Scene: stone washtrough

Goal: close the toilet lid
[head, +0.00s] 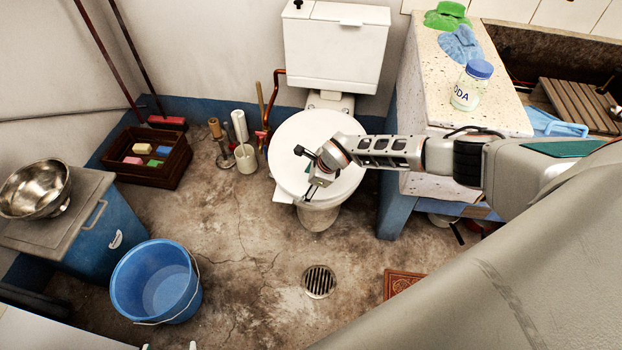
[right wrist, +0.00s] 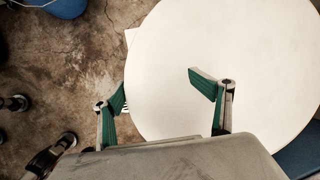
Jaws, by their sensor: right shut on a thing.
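The toilet (head: 318,217) stands against the back wall, its white tank (head: 335,45) behind it. Its round white lid (head: 292,135) lies down over the bowl and hides the opening. I cannot tell whether it rests fully on the rim. My right gripper (head: 307,172) is at the lid's front part, reaching in from the right. In the right wrist view, the lid (right wrist: 240,60) fills the right half. The green-padded fingers of the gripper (right wrist: 157,93) stand apart, one over the lid and one by its edge. My left gripper is out of view.
A stone counter (head: 425,75) with a jar (head: 472,85) stands close on the right. A brush holder (head: 246,158) and crate (head: 150,172) are left of the toilet. A blue bucket (head: 155,280) stands front left. The floor around the drain (head: 319,281) is clear.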

